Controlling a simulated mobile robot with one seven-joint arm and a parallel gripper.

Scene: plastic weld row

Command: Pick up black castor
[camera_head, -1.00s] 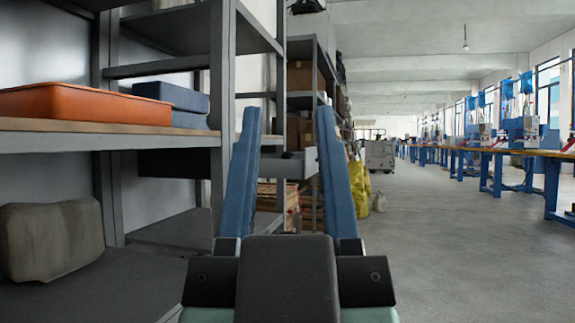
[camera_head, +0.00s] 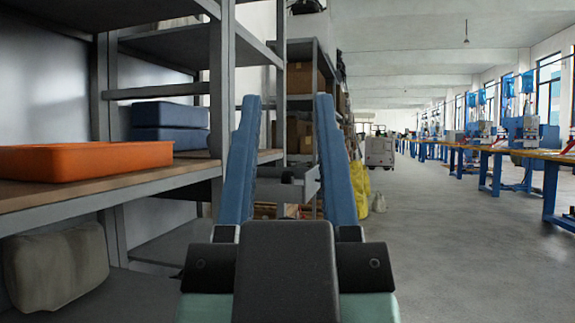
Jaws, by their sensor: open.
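My gripper (camera_head: 287,102) is open and empty. Its two blue fingers point forward, with a wide gap between them. Through the gap I see a grey open tray or drawer (camera_head: 306,184) farther off. A small dark object (camera_head: 287,176) sits in or at this tray. It may be the black castor, but it is too small to be sure. My gripper is well short of it and does not touch it. The left finger and the gripper body hide part of the area around the tray.
At left, a metal shelf (camera_head: 130,186) holds an orange tray (camera_head: 80,162) and stacked blue boxes (camera_head: 170,126). A grey cushion-like block (camera_head: 55,265) is below. More racking (camera_head: 300,60) stands beyond. The aisle floor (camera_head: 440,230) at right is clear, beside blue-legged workbenches (camera_head: 500,150).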

